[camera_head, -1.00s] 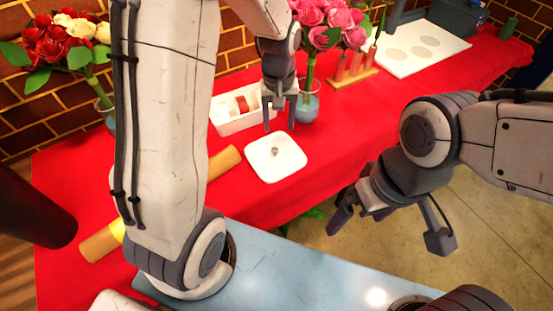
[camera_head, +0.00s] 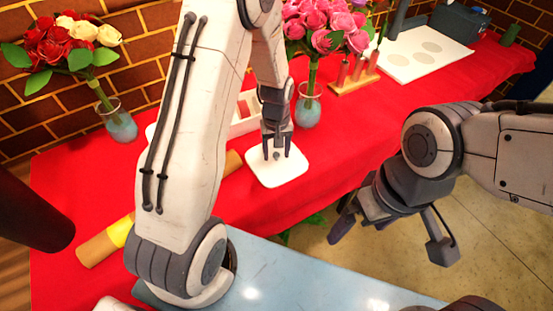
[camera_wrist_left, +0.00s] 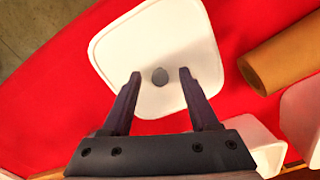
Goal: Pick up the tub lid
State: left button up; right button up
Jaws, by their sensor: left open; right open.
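The tub lid (camera_head: 283,172) is a white rounded square with a small grey knob (camera_wrist_left: 160,76) at its middle. It lies flat on the red table near the front edge. My left gripper (camera_head: 276,156) is open right over the lid, with its fingers on either side of the knob. In the left wrist view the open fingers (camera_wrist_left: 160,74) straddle the knob with a gap on each side; I cannot tell whether the fingertips touch the lid. My right gripper (camera_head: 392,232) is open and empty, out over the floor in front of the table.
A white tub (camera_head: 243,118) stands behind the lid, partly hidden by my left arm. A vase with pink roses (camera_head: 308,108) is close behind the gripper. A brown paper roll (camera_head: 100,245) lies to the left. A wooden rack (camera_head: 352,82) stands farther right.

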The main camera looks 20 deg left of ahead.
pick_arm(q)
grip_shut()
jog(key=shift+r, duration=0.15)
